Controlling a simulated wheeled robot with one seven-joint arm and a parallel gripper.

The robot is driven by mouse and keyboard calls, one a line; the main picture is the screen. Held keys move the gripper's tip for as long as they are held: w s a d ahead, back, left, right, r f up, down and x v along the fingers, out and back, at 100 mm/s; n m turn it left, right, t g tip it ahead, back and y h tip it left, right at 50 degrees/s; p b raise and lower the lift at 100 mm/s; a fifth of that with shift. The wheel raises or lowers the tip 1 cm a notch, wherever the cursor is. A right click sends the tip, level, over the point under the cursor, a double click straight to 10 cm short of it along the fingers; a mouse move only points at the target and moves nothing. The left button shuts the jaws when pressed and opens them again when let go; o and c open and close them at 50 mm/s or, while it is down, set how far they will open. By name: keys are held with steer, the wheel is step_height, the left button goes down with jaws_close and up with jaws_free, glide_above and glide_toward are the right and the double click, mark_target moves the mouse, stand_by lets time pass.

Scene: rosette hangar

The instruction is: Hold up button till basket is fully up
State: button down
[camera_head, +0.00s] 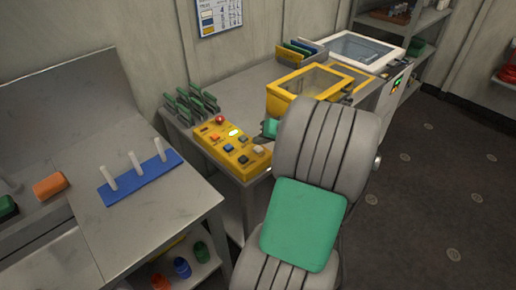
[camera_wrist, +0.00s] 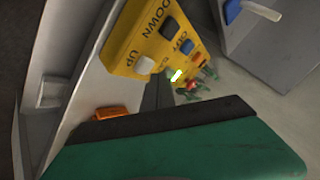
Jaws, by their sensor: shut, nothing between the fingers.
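The yellow button panel (camera_head: 230,146) lies on the grey bench, and its lettered end fills the upper middle of the wrist view (camera_wrist: 128,42). There a pale button (camera_wrist: 144,65) sits by the word UP and a dark button (camera_wrist: 168,25) by DOWN. A blue button (camera_wrist: 186,46) sits by OUT. My gripper (camera_wrist: 158,88) is shut and empty, with its dark fingers close to the panel's edge near the UP button. I cannot tell whether they touch anything. In the head view my arm hides most of the gripper. The yellow-framed basket (camera_head: 297,83) stands behind the panel.
A white-framed unit (camera_head: 360,48) stands beyond the basket. Green-handled racks (camera_head: 192,102) stand left of the panel. A blue peg base (camera_head: 138,179) lies on the nearer bench, with an orange block (camera_head: 50,186). Open floor (camera_head: 430,165) lies to the right.

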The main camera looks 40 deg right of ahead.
steer(key=shift+f, duration=0.1)
stand_by(0.7)
steer(key=shift+f, duration=0.3)
